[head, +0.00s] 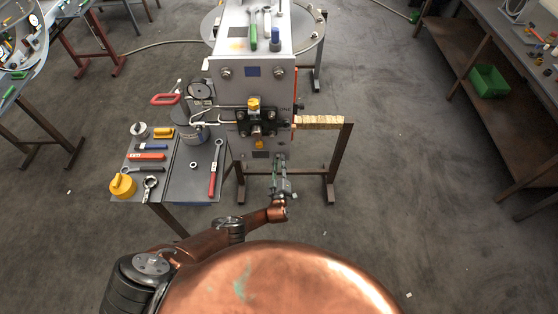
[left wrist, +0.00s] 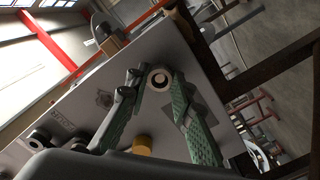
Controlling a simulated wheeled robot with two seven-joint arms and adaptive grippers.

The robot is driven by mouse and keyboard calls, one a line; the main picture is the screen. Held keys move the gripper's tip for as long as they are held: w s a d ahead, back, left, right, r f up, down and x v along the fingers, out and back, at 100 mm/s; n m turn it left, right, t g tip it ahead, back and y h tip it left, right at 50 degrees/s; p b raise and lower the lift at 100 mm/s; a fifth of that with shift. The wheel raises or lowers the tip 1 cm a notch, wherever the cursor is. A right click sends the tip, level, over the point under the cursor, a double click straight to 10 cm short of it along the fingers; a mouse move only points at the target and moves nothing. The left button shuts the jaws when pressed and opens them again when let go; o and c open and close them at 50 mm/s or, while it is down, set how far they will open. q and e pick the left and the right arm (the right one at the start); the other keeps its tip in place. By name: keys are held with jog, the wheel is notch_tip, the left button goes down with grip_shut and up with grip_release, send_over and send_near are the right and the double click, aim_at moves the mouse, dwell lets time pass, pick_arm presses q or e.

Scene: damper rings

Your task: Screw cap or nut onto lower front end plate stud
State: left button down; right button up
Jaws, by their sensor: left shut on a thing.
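The grey end plate is the front face of the upright housing (head: 280,120); it fills the middle of the left wrist view (left wrist: 75,95). My left gripper (head: 279,162) is at the plate's lower edge, below a yellow cap (head: 260,145). In the left wrist view its green fingers (left wrist: 160,85) are closed around a small pale ring-shaped nut or cap (left wrist: 160,78), close to the plate. The fingers hide any stud behind it, and I cannot tell whether the piece is on a stud. The yellow cap (left wrist: 142,145) also shows between the fingers. My right gripper is not in view.
A side table (head: 175,180) at left holds a red-handled wrench (head: 213,172), screwdrivers, a yellow knob (head: 122,185) and a dark canister (head: 192,132). A gauge (head: 201,89) and pipes stick out by the housing. A bench with a green bin (head: 488,81) stands at right.

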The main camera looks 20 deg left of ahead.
pick_arm(q)
jog(key=shift+r+m, duration=0.15)
jog(key=shift+m, duration=0.35)
jog(key=c, duration=1.7)
grip_release()
jog(key=shift+c, duration=0.2)
jog(key=shift+o, duration=0.7)
jog(key=p+v, duration=0.2)
jog(key=v, duration=0.3)
jog(key=shift+p, duration=0.4)
jog(key=shift+c, duration=0.4)
